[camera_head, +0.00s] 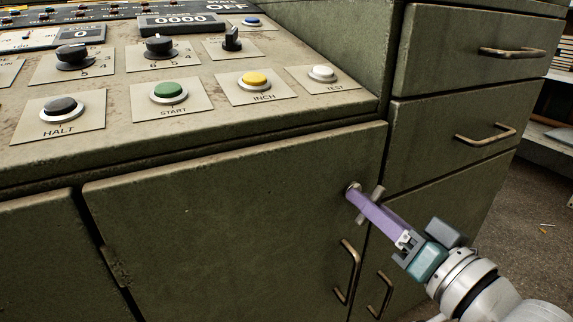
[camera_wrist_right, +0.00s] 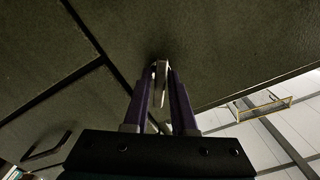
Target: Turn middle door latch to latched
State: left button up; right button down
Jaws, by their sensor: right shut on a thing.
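The middle door (camera_head: 225,225) is a worn olive-green panel below the control console, and it looks closed in its frame. Its latch (camera_head: 353,187) is a small metal piece near the door's upper right corner. My right gripper (camera_head: 358,196) reaches it from the lower right with purple fingers. In the right wrist view the fingers (camera_wrist_right: 160,85) stand either side of the pale metal latch (camera_wrist_right: 161,72) and are shut on it. The fingers partly cover the latch in the head view, so its exact angle is hard to tell. My left gripper is out of view.
A bronze door handle (camera_head: 347,272) lies just below my right gripper, with another handle (camera_head: 380,295) on the neighbouring door. Drawers with handles (camera_head: 486,134) stand to the right. Console buttons and knobs, including a green START button (camera_head: 168,91), sit above. Open floor (camera_head: 535,190) is at right.

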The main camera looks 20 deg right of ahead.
jog(key=n+p, duration=0.1)
jog(key=n, duration=0.2)
jog(key=shift+r+n, duration=0.1)
jog(key=shift+n, duration=0.2)
jog(key=shift+n+p, duration=0.4)
jog(key=shift+n, duration=1)
jog(key=c, duration=0.9)
grip_release()
jog(key=s, duration=0.3)
jog(key=s+p, duration=0.1)
jog(key=s, duration=0.2)
jog(key=s+p, duration=0.1)
jog(key=s, duration=0.3)
jog(key=shift+d, duration=0.4)
